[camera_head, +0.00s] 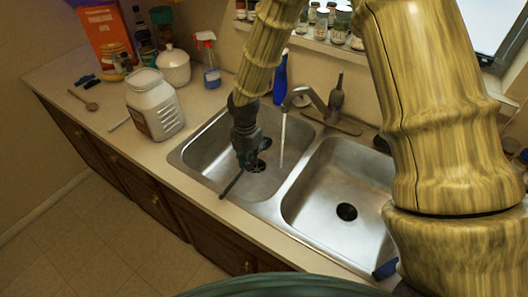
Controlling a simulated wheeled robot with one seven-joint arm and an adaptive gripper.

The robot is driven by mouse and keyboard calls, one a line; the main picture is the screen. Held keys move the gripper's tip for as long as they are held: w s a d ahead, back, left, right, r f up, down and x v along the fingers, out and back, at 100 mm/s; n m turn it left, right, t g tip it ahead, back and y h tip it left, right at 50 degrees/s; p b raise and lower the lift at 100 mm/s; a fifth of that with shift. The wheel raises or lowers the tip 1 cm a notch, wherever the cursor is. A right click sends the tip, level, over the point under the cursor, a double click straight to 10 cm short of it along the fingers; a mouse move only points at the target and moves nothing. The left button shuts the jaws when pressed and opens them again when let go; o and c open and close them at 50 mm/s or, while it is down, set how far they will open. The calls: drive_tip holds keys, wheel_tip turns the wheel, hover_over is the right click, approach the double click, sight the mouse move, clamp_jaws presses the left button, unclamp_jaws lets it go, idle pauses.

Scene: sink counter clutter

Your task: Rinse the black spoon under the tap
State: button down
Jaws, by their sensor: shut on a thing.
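My gripper (248,158) is over the left basin of the steel sink (205,150), pointing down. It is shut on the black spoon (231,184), a thin dark handle of which sticks out toward the front left, over the basin's front edge. The spoon's bowl is hard to make out against the dark gripper. The tap (316,98) stands behind the sink, and a thin stream of water (282,140) falls from it into the left basin. The stream is just right of my gripper, apart from it.
The right basin (345,185) is empty. A large white jug (154,104), a white lidded pot (174,67) and a spray bottle (209,62) stand left of the sink. A wooden spoon (86,101) lies far left.

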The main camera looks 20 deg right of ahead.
drive_tip(key=shift+s+a+r+p, duration=0.15)
drive_tip(key=shift+a+r+p, duration=0.4)
drive_tip(key=shift+r, duration=0.3)
drive_tip(key=shift+s+a+r+p, duration=0.15)
drive_tip(key=shift+a+r+p, duration=0.25)
drive_tip(key=shift+r+p, duration=0.35)
drive_tip(key=shift+s+a+r+p, duration=0.15)
drive_tip(key=shift+a+r+p, duration=0.4)
drive_tip(key=shift+r, duration=0.35)
drive_tip(key=shift+d, duration=0.1)
